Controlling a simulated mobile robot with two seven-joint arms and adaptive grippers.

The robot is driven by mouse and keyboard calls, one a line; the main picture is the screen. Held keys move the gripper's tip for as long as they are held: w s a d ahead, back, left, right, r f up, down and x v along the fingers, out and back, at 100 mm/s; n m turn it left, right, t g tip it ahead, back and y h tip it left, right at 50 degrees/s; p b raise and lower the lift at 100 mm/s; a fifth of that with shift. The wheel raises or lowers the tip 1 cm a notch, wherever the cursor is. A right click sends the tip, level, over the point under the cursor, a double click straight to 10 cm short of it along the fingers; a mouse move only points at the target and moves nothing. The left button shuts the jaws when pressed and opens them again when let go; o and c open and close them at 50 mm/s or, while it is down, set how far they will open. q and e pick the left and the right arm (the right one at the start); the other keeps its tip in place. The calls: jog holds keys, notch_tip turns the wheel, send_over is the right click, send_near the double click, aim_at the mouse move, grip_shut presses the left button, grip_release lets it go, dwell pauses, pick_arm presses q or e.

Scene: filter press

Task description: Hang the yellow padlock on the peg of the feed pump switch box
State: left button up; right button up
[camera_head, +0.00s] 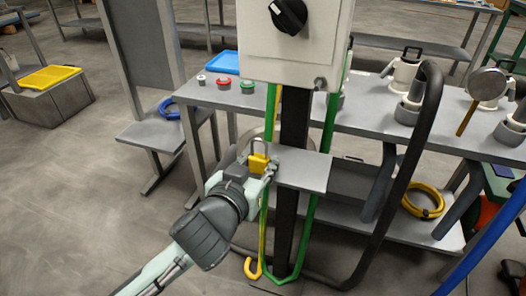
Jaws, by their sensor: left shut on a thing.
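The yellow padlock (258,163) is upright with its grey shackle on top. My left gripper (256,170) is shut on the padlock body, at the left end of a small grey shelf (305,172) on the dark post. I cannot tell whether the padlock still touches the shelf. The pale switch box (262,45) with a black rotary knob (288,15) is higher up on the same post. A small grey peg (319,83) shows at its lower right edge, bare, above and to the right of the padlock. My right gripper is not in view.
Green pipes (327,130) run down beside the post, and a thick black hose (408,165) arches at its right. A long grey bench (375,118) behind holds a blue tray (223,62), buttons and fittings. The floor at left is clear near my arm.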

aim_at(257, 160)
pick_arm(q)
jog(key=shift+s+a+r+p, duration=0.3)
jog(key=shift+s+r+p, duration=0.35)
jog(key=shift+s, duration=0.2)
jog(key=shift+s+a+r, duration=0.2)
jog(key=shift+s+r, duration=0.2)
jog(key=shift+s, duration=0.15)
jog(key=shift+s+a+r, duration=0.15)
jog(key=shift+s+r, duration=0.2)
jog(key=shift+s, duration=0.2)
